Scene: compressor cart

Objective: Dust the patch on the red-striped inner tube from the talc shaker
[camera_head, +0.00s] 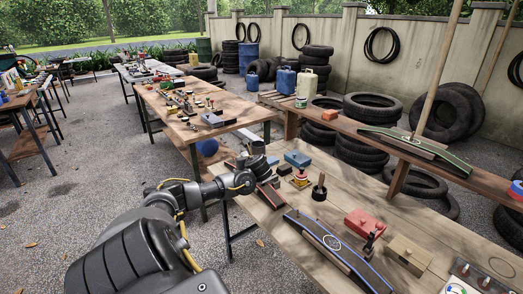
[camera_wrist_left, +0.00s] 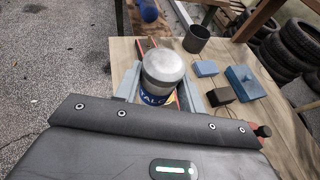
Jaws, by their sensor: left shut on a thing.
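The shaker has a grey metal cap and a blue body with white lettering, and stands between the grey fingers in the left wrist view. In the head view I cannot make it out clearly. The red-striped inner tube (camera_head: 270,196) lies on the bench just below and beside the gripper. In the left wrist view, part of its red edge (camera_wrist_left: 148,44) shows behind the shaker. Its patch is hidden or too small to tell. My right gripper is not in view.
A dark cup (camera_wrist_left: 195,38) and small blocks stand close to the gripper. A blue-striped tube (camera_head: 330,246), red box (camera_head: 361,222) and wooden block (camera_head: 408,254) lie nearer on the bench. A green-striped tube (camera_head: 410,147) rests on the raised plank behind.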

